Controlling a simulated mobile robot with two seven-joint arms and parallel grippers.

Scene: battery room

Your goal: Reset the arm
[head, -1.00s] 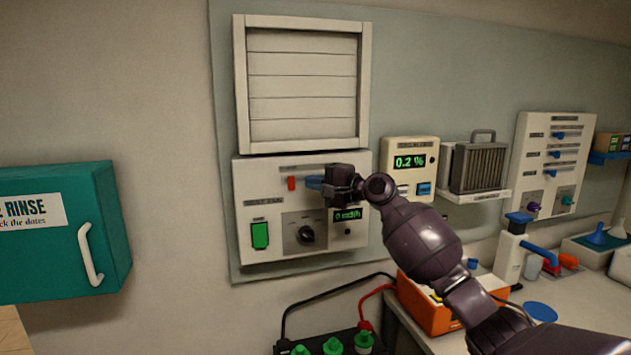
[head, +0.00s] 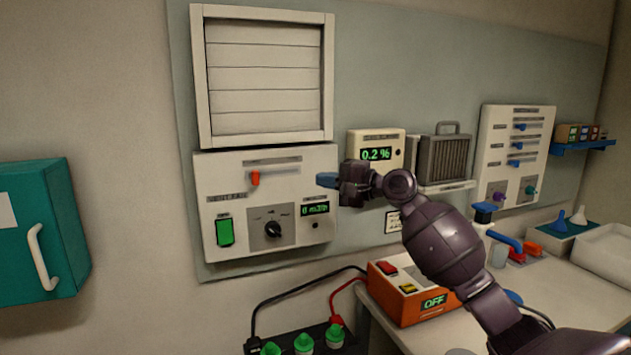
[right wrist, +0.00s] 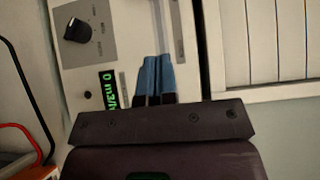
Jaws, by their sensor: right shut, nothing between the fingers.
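My right gripper (head: 327,180) is in front of the right edge of a white wall control panel (head: 222,181). Its blue fingertips are closed together with nothing between them, and they point left. In the right wrist view the shut blue fingers (right wrist: 154,78) show side by side before the panel (right wrist: 130,38). The panel has a red-orange slider (head: 255,178), a lit green switch (head: 225,232), a black knob (head: 273,230) and a display reading 0 (head: 315,208). My left gripper is not in view.
A louvred vent (head: 265,75) is above the panel. A meter reading 0.2 % (head: 376,154) and a filter box (head: 445,157) are right of my gripper. Below are an orange unit reading OFF (head: 410,292) and green-capped terminals (head: 303,342). A teal cabinet (head: 60,230) is at left.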

